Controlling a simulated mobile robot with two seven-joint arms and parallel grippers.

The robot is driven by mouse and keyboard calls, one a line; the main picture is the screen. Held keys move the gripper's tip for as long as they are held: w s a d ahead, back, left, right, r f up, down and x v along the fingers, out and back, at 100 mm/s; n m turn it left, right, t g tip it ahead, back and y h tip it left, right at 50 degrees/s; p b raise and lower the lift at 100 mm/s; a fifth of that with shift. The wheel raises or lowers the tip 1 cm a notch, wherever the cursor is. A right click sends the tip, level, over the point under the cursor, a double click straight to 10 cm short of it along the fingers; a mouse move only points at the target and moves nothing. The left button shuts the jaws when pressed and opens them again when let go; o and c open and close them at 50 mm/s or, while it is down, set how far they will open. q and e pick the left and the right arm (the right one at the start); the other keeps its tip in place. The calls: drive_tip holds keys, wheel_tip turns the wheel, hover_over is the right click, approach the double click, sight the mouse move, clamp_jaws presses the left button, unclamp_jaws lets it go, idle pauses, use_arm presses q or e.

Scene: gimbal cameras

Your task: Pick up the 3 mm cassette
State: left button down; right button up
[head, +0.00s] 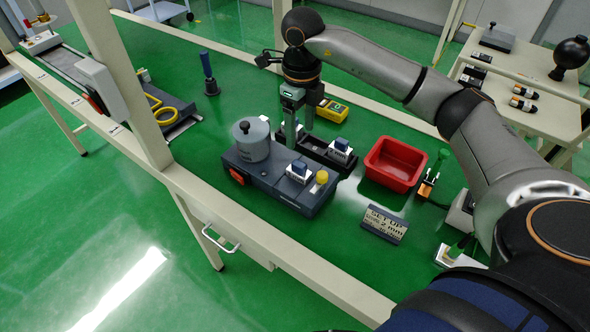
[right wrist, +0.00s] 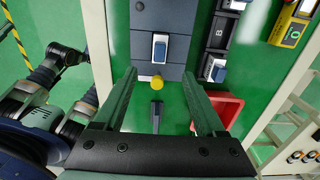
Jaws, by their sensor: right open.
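A white cassette with a blue top (head: 340,150) sits in the right part of a long black holder (head: 317,153); in the right wrist view a blue-topped cassette (right wrist: 219,72) sits beside a letter B. Another blue-topped cassette (head: 299,170) is on the dark blue machine (head: 272,185). I cannot read a thickness on either, so I cannot tell which is 3 mm. My right gripper (head: 300,135) is open and empty, above the holder's left part in the head view. Its fingers (right wrist: 159,74) are spread wide. What may be my left gripper body (right wrist: 42,117) shows without clear fingers.
The machine carries a grey cylinder (head: 252,142) and a yellow knob (head: 321,177). A red bin (head: 395,164) stands right of the holder, a yellow meter (head: 332,111) behind it. A sign (head: 384,224) reads "SET UP 2 mm". Cream rails frame the green top.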

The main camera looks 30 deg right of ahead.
hover_over(299, 163)
drive_tip(key=f, duration=0.5)
drive_tip(key=shift+s+f, duration=0.25)
drive_tip(key=shift+f, duration=0.1)
wheel_tip(299, 163, down, 6)
drive_tip(key=shift+w+f+p, duration=0.15)
drive_tip(key=shift+f+p, duration=0.1)
drive_tip(key=shift+p, duration=0.45)
clamp_jaws()
